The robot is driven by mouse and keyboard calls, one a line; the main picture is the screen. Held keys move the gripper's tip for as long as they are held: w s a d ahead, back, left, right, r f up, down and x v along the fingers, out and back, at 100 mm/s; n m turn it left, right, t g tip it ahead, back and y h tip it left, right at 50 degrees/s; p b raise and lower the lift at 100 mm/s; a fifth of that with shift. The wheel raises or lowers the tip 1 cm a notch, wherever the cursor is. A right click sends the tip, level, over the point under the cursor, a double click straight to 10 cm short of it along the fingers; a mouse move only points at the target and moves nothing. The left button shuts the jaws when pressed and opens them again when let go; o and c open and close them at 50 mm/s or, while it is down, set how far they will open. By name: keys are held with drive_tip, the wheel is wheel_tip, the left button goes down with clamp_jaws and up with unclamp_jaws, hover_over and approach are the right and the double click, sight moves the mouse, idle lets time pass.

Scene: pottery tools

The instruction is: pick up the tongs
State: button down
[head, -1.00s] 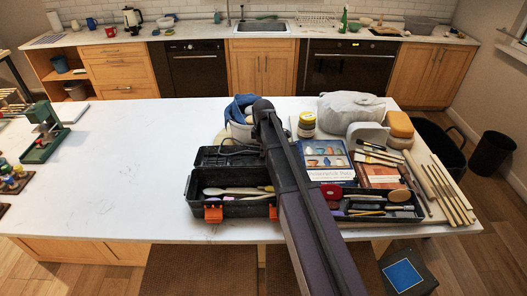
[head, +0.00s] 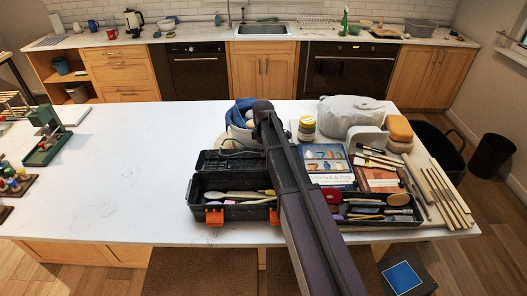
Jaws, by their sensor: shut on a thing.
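I cannot make out the tongs for certain among the many small tools. My arm (head: 300,205) reaches from the bottom edge over the white table, and its far end is beside the blue-and-white bundle (head: 240,112). My gripper does not show; the arm hides whatever is below and behind it. An open black toolbox (head: 236,213) with orange latches stands left of the arm, with pale-handled tools inside. A dark tray (head: 408,219) right of the arm holds a red oval tool (head: 332,196), brushes and other small tools.
Books (head: 325,158), a jar (head: 307,127), a grey cloth bag (head: 350,112), sponges (head: 398,130) and wooden sticks (head: 447,197) crowd the right side. A green press (head: 45,137) stands at far left. The white table (head: 130,175) between press and toolbox is clear.

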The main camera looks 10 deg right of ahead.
wheel_tip(320, 180, up, 2)
drive_tip(key=shift+r+p, duration=0.1)
drive_tip(key=shift+p, duration=0.65)
drive_tip(key=s+d, duration=0.3)
drive_tip(key=s, duration=0.1)
drive_tip(key=s+d, duration=0.4)
drive_tip(key=s+d+r+p, duration=0.1)
drive_tip(key=s+d, duration=0.2)
drive_tip(key=s, duration=0.1)
drive_tip(key=shift+d, duration=0.4)
